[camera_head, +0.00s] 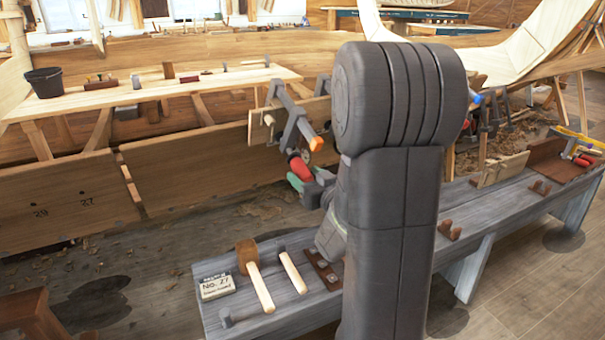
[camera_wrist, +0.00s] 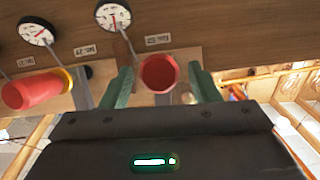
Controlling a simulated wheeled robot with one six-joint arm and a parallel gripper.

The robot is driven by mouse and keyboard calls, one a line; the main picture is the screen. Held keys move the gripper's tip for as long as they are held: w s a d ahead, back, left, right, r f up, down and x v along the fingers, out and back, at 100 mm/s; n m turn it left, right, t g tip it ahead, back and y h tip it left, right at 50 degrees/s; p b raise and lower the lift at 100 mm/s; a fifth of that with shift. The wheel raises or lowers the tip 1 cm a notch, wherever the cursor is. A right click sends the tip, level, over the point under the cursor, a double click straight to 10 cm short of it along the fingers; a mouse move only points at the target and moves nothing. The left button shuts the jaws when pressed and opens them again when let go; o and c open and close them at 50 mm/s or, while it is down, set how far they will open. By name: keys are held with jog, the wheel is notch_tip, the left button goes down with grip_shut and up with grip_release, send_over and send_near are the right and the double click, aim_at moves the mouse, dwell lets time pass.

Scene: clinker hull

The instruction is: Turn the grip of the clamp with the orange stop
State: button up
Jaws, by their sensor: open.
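In the head view, a grey clamp bar ends in an orange stop (camera_head: 316,143) at the hull plank. A red grip (camera_head: 300,168) shows just below it. My gripper (camera_head: 298,180) is at this grip, partly hidden by my arm. In the wrist view, a red grip (camera_wrist: 158,73) points toward the camera between the green fingers of my gripper (camera_wrist: 163,84). The fingers are open, one on each side, with slight gaps visible. The orange stop is not clearly visible in the wrist view.
A second red grip (camera_wrist: 32,91) with a yellow part lies left in the wrist view. Two dial gauges (camera_wrist: 113,17) sit on the plank above. A bench (camera_head: 280,322) below carries a mallet (camera_head: 255,275) and a No. 27 card (camera_head: 216,287).

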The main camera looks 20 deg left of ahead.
jog(key=shift+x, duration=1.2)
jog(key=c, duration=1)
jog(key=shift+g, duration=0.3)
jog(key=shift+d+m+g+y+p, duration=0.1)
jog(key=shift+m+g+y+p, duration=0.35)
jog(key=shift+m+g+y, duration=0.65)
jog(key=shift+m+g+y+p, duration=0.5)
jog(key=shift+m+g+y, duration=0.15)
jog(key=shift+m, duration=0.45)
jog(key=shift+m+g+y+p, duration=0.35)
jog(key=shift+m+g+y, duration=0.35)
jog(key=shift+m, duration=0.4)
jog(key=shift+f+m+g+y, duration=0.1)
jog(key=shift+m+g+y, duration=0.25)
jog(key=shift+m+y, duration=0.7)
